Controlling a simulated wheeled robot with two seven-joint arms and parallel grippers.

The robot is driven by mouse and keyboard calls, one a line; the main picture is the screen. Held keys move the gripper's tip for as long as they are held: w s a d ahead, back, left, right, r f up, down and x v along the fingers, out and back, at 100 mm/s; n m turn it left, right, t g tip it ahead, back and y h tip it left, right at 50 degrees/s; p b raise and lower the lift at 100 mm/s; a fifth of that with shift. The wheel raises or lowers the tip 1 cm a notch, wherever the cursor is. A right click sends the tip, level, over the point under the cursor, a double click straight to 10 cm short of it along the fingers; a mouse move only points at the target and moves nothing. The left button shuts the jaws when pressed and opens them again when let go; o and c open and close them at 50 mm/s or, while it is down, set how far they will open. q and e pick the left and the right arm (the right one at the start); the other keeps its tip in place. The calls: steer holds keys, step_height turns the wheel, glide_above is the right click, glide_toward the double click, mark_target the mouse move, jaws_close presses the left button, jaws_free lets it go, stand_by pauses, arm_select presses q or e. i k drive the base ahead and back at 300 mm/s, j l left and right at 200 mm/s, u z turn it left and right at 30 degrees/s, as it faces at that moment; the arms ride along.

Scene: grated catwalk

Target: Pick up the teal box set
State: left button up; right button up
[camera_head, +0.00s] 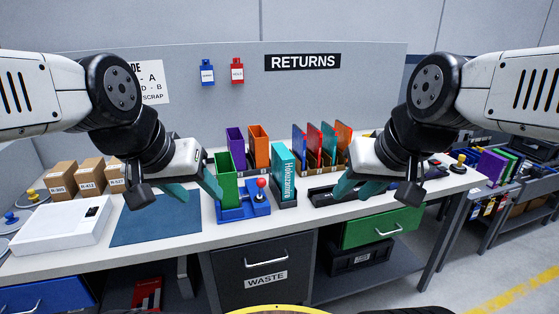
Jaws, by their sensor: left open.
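The teal box set (284,174) stands upright near the middle of the workbench, with white lettering down its front. My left gripper (192,195) is open to its left, beside the green open box and above the blue mat's right side. My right gripper (360,190) is to the right of the teal box set, over a dark flat item on the bench. Its fingers are partly hidden, so I cannot tell how far apart they are. Neither gripper touches the teal box set.
A green open box (226,181) and a blue joystick base (256,208) stand left of the teal box set. Purple (236,150) and orange (258,147) bins are behind. Upright coloured cases (328,145) stand behind right. A blue mat (155,222) and white device (62,236) lie left.

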mark_target(283, 162)
steer(key=i+j, duration=0.15)
steer(key=j, duration=0.25)
steer(key=i+j, duration=0.1)
steer(key=j, duration=0.3)
steer(key=i+z, duration=0.2)
steer(key=i, duration=0.25)
